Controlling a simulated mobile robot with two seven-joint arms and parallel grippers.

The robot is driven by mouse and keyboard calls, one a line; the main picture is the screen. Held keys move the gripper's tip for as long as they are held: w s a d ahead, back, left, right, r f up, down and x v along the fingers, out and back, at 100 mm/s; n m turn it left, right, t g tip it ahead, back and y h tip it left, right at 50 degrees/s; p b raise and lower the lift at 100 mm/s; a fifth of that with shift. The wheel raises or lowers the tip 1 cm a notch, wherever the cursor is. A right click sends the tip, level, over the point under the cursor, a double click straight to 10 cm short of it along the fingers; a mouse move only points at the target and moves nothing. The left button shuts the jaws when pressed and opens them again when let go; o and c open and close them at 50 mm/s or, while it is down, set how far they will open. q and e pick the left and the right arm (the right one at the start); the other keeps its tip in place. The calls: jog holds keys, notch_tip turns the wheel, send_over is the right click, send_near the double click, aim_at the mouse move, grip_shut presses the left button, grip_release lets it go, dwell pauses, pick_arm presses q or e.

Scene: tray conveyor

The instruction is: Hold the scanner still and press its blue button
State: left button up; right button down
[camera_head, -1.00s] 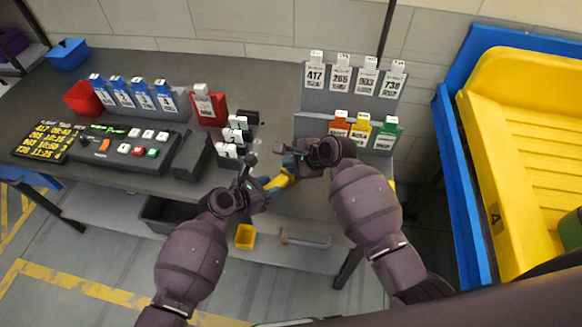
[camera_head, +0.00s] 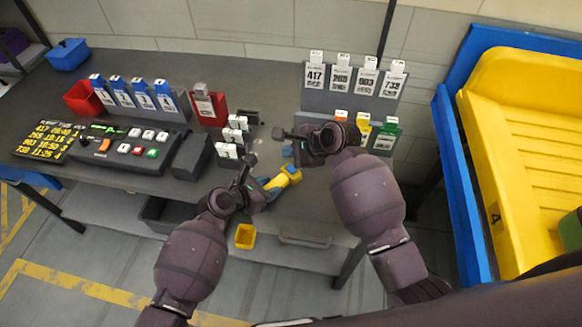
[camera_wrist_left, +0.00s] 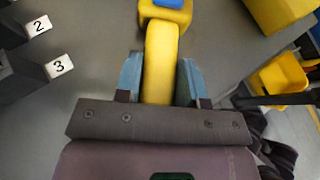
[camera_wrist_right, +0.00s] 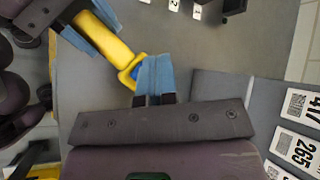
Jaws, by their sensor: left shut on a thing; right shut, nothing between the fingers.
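The yellow scanner (camera_head: 289,175) is held above the front of the grey table. My left gripper (camera_wrist_left: 160,80) is shut on its handle, between blue fingertips. The blue button (camera_wrist_left: 170,3) shows on the scanner's head at the top edge of the left wrist view. My right gripper (camera_wrist_right: 155,75) is shut and empty, its fingertips pointing at the scanner's head. In the right wrist view the fingertips overlap the head and hide most of the button; I cannot tell whether they touch. In the head view the right gripper (camera_head: 288,151) is just above the scanner.
A control panel (camera_head: 130,147) and small numbered holders (camera_head: 233,136) stand to the left on the table. A grey rack with number cards (camera_head: 350,99) stands behind my right gripper. A small yellow bin (camera_head: 245,237) is below the front edge.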

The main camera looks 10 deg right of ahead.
jog(key=shift+r, duration=0.75)
pick_arm(q)
jog(key=o, duration=0.8)
